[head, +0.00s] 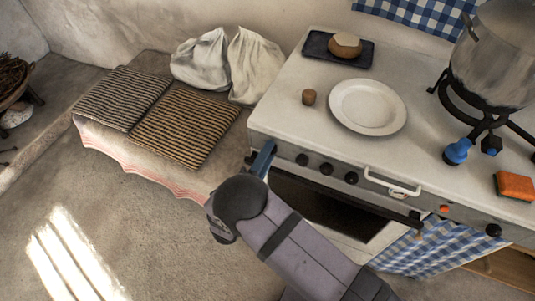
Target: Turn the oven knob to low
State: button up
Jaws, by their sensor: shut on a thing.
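The white stove (290,120) has a front panel with several black knobs, and three of them (327,168) show in a row right of my gripper. My gripper (267,151) has its blue end at the left end of this panel, near the stove's front left corner. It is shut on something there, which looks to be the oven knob. That knob is hidden behind the gripper, so its setting cannot be read. The dark oven door (330,208) is below the panel, partly behind my arm.
On the stove top are a white plate (367,107), a small brown cup (309,97), a dark tray (318,45) with a round loaf (345,45), a large pot (495,60) on a burner and an orange sponge (515,186). A bench with striped cushions (185,125) stands left.

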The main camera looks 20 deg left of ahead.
jog(key=o, duration=1.1)
jog(key=shift+c, duration=0.2)
jog(key=s+b, duration=0.1)
jog(key=s, duration=0.6)
jog(key=shift+s, duration=0.2)
